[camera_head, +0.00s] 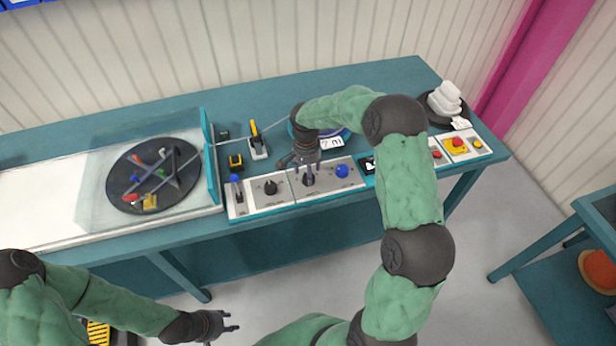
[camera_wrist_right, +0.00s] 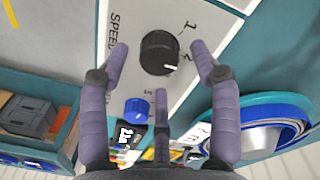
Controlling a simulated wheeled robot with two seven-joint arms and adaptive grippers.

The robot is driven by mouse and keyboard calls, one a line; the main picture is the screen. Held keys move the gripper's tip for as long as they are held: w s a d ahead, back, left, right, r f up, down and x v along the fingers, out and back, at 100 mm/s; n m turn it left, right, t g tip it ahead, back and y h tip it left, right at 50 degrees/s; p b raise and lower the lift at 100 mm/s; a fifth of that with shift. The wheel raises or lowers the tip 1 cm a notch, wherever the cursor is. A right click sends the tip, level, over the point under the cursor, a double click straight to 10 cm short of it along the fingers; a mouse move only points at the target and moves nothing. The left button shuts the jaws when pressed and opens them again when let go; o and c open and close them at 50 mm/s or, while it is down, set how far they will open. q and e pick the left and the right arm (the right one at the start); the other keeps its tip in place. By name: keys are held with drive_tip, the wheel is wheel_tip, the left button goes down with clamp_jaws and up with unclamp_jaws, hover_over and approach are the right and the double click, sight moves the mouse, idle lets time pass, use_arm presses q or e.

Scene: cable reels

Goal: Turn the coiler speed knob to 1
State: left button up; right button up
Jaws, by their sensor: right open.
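The black speed knob (camera_wrist_right: 158,53) shows in the wrist view on a light panel with the word SPEED beside it. A pale mark on its edge is turned toward the side where the printed 1 and 2 stand; the exact setting is hard to tell. My right gripper (camera_wrist_right: 160,62) is open, its three purple fingers spread around the knob with gaps showing; contact is not visible. In the head view the right gripper (camera_head: 305,163) is over the control panel (camera_head: 290,196), partly covering the knob (camera_head: 308,180). My left gripper (camera_head: 233,322) is open and empty, low in front of the table.
A blue knob (camera_head: 342,171) sits right of the speed knob, and another black knob (camera_head: 270,187) and a blue-topped lever (camera_head: 237,180) sit to its left. A yellow-handled device (camera_head: 256,140) stands behind. A red emergency button (camera_head: 457,143) is farther right.

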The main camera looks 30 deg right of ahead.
drive_tip(key=shift+f, duration=1.1)
drive_tip(key=c, duration=1.1)
drive_tip(key=shift+c, duration=0.2)
drive_tip(key=shift+n, duration=0.3)
drive_tip(key=n+p, duration=0.1)
drive_tip(key=n, duration=0.4)
drive_tip(key=shift+r+n+p, duration=0.15)
drive_tip(key=shift+n+p, duration=0.15)
drive_tip(key=shift+p, duration=0.1)
drive_tip(key=n+p, duration=0.1)
drive_tip(key=n, duration=0.4)
drive_tip(key=shift+n+p, duration=0.3)
drive_tip(key=shift+p, duration=0.05)
drive_tip(key=shift+t, duration=0.3)
